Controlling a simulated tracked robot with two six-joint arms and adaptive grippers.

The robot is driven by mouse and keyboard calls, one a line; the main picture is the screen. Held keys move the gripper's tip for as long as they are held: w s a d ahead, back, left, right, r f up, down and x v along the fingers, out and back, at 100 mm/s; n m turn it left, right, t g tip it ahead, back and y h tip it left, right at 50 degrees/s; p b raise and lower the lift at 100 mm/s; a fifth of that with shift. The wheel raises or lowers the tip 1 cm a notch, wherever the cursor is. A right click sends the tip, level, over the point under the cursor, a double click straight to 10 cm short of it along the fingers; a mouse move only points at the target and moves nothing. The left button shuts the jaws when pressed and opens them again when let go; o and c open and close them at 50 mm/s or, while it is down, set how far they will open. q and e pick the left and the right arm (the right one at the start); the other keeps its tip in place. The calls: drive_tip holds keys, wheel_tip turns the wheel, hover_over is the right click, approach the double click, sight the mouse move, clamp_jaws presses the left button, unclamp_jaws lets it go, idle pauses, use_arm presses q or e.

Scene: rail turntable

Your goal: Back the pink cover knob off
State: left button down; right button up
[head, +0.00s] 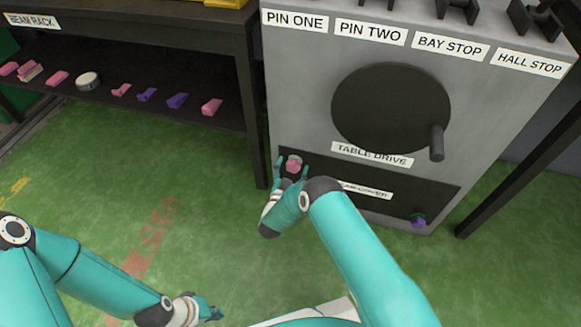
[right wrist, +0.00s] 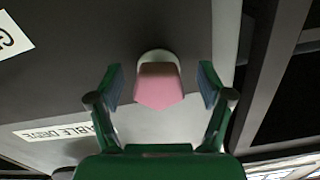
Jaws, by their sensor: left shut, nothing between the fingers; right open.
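The pink cover knob (head: 293,165) sits at the left end of the dark cover panel (head: 376,205) low on the grey cabinet. In the right wrist view the knob (right wrist: 158,86) shows a pink block-like head in front of a pale round collar. My right gripper (head: 291,170) is open with one finger on each side of the knob. In the right wrist view the fingers (right wrist: 160,86) stand apart from it, with gaps on both sides. My left gripper (head: 213,314) is shut and empty, low over the green floor, far from the cabinet.
A purple knob (head: 419,221) is at the panel's right end. Above the panel is a large dark wheel (head: 390,108) with a protruding handle (head: 437,143). A dark rack (head: 150,110) with several pink and purple pieces stands left. Open green floor lies in front.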

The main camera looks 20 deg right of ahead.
drive_tip(key=v, duration=1.2)
drive_tip(key=shift+d+f, duration=0.1)
drive_tip(key=w+d+r+g+y, duration=0.1)
drive_tip(key=d+r+g+y, duration=0.25)
drive_tip(key=d, duration=0.95)
drive_tip(key=s+a+f+n+g+y, duration=0.2)
drive_tip(key=s+a+g+y, duration=0.25)
drive_tip(key=s, duration=0.45)
drive_tip(key=s+a+f+n+g+y, duration=0.25)
drive_tip(key=s+a, duration=0.25)
drive_tip(key=s, duration=0.4)
drive_tip(key=s+a+f+n+g+y, duration=0.1)
drive_tip(key=s+a+n+g+y, duration=0.3)
drive_tip(key=s, duration=0.6)
wheel_tip(320, 180, up, 37)
drive_tip(key=m+p, duration=0.1)
drive_tip(key=p, duration=3.7)
drive_tip(key=shift+w+a, duration=0.3)
drive_tip(key=shift+w, duration=0.05)
